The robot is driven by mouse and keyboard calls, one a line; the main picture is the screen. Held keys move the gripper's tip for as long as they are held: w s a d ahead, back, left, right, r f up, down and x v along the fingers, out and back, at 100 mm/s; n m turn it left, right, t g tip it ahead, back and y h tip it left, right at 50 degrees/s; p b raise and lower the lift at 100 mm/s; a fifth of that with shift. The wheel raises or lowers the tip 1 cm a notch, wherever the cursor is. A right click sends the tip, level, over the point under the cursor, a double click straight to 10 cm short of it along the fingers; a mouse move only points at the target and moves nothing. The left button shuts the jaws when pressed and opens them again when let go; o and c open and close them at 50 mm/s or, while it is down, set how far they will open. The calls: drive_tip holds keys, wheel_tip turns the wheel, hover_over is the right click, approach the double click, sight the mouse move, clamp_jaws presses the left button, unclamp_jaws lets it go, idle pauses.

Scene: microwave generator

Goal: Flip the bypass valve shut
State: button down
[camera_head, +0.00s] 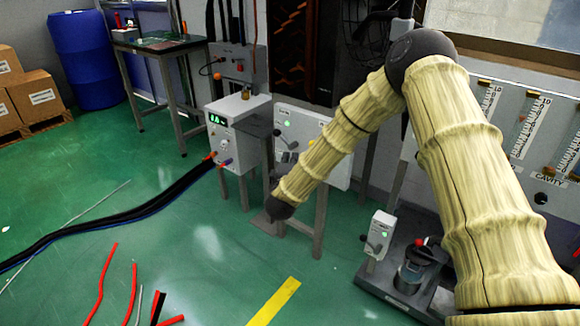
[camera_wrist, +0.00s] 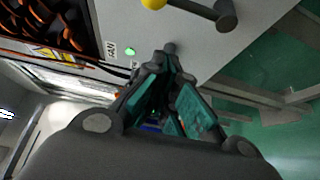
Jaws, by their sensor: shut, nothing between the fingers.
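The white panel (camera_head: 335,172) stands in the middle of the head view, partly hidden by my arm. It has a green lamp and a grey lever (camera_head: 287,157) on its left side. In the wrist view the panel (camera_wrist: 255,45) fills the top, with a green lamp (camera_wrist: 130,51) by a FAN label. A dark handle (camera_wrist: 195,10) with a yellow knob sticks out there. I cannot read a bypass label, so which handle is the valve is unclear. My gripper (camera_wrist: 165,62) is shut and empty, its tips close to a dark stub on the panel; contact cannot be told.
A white power unit (camera_head: 238,118) with thick black cables (camera_head: 120,215) stands left. Flow gauges (camera_head: 530,125) are at right. The green floor in front is mostly open.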

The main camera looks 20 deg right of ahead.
drive_tip(key=shift+w+d+b, duration=0.3)
drive_tip(key=shift+w+d, duration=0.05)
drive_tip(key=shift+d, duration=0.45)
drive_tip(key=shift+w+d+b, duration=0.35)
drive_tip(key=shift+d, duration=0.45)
drive_tip(key=shift+w+d+b, duration=0.3)
drive_tip(key=shift+w+d, duration=0.05)
drive_tip(key=shift+d, duration=0.45)
drive_tip(key=shift+r, duration=0.1)
drive_tip(key=shift+s+d+p, duration=0.1)
drive_tip(key=shift+s+p, duration=0.05)
drive_tip(key=shift+p, duration=0.25)
